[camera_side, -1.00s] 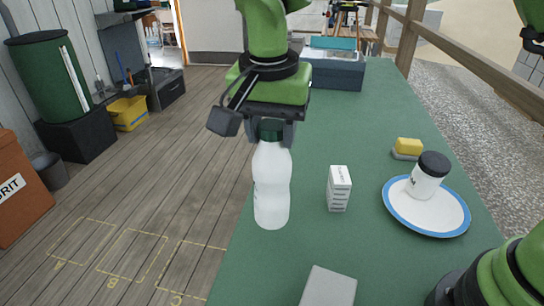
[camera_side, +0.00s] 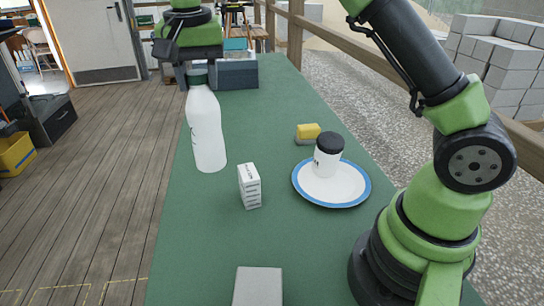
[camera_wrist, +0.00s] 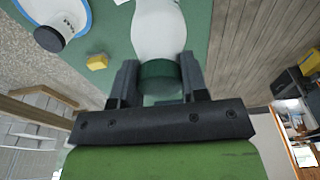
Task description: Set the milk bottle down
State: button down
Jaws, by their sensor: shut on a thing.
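The milk bottle (camera_side: 207,128) is white with a dark green cap and hangs slightly tilted, base toward the right, in the side view. My gripper (camera_side: 197,76) is shut on its cap from above. In the wrist view my gripper (camera_wrist: 158,75) has a finger on each side of the green cap, and the white bottle body (camera_wrist: 158,28) extends past it. The base shows over the green table (camera_side: 225,240); I cannot tell whether it touches the surface.
A small white box (camera_side: 249,186) stands close to the bottle's lower right. A blue-rimmed plate (camera_side: 345,195) holds a black-lidded white jar (camera_side: 328,157). A yellow sponge (camera_side: 308,132) lies behind it. A grey block (camera_side: 258,286) is at the front, and a grey-blue bin (camera_side: 238,73) stands behind.

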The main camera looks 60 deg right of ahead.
jog(key=d, duration=2.1)
notch_tip(320, 180, down, 10)
jog(key=shift+s, duration=0.25)
jog(key=shift+d, duration=0.1)
jog(key=c, duration=0.6)
grip_release()
jog(key=shift+f, duration=0.1)
jog(key=shift+c, duration=0.2)
